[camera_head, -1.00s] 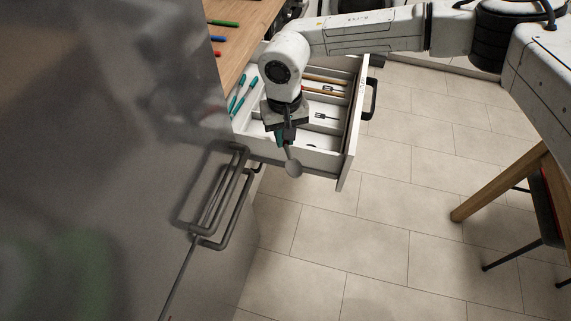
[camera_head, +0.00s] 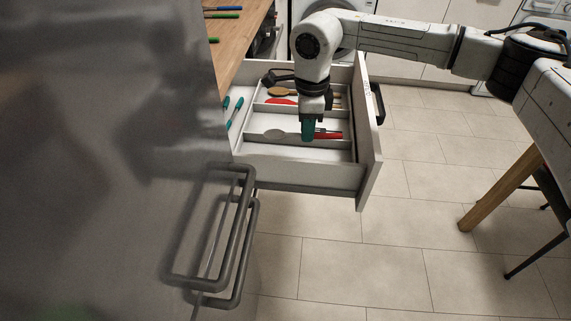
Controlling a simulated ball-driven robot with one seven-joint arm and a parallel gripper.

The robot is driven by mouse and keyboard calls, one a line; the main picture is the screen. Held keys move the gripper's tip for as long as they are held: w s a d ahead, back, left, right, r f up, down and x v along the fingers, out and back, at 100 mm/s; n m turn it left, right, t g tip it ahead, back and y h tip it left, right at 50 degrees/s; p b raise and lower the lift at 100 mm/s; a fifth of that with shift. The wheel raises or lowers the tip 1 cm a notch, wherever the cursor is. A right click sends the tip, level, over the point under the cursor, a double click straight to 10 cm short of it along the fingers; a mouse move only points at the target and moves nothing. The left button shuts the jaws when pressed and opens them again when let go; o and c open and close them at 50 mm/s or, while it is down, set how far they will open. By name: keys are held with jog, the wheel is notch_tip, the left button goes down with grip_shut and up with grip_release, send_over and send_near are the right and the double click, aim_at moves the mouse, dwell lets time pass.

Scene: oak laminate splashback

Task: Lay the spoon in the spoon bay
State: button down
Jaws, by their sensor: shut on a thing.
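The spoon has a grey bowl (camera_head: 275,134) and a red handle (camera_head: 328,135). It lies level, left to right, over the front long bay of the white tray (camera_head: 300,155) in the open drawer. My gripper (camera_head: 308,134) points straight down with teal fingertips. It is shut on the spoon around its middle, between bowl and handle, hiding that part. The spoon is low in the bay, but I cannot tell if it touches the bay floor.
A wooden utensil (camera_head: 279,92) and a red utensil (camera_head: 280,101) lie in bays behind. Teal-handled tools (camera_head: 235,111) lie at the drawer's left. A grey appliance with handles (camera_head: 215,235) stands close at left.

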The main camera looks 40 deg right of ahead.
jog(key=shift+w+d+f+m, duration=0.1)
jog(key=shift+d+f+m, duration=0.05)
jog(key=shift+d+m, duration=0.2)
jog(key=shift+f+m, duration=0.15)
jog(key=shift+m, duration=0.1)
jog(key=shift+w+f+b, duration=0.1)
jog(key=shift+f+b, duration=0.6)
jog(key=shift+f, duration=4.05)
jog(key=shift+f, duration=0.1)
jog(key=c, duration=1.1)
grip_release()
notch_tip(320, 180, up, 12)
jog(key=p, duration=0.1)
jog(key=shift+d, duration=0.1)
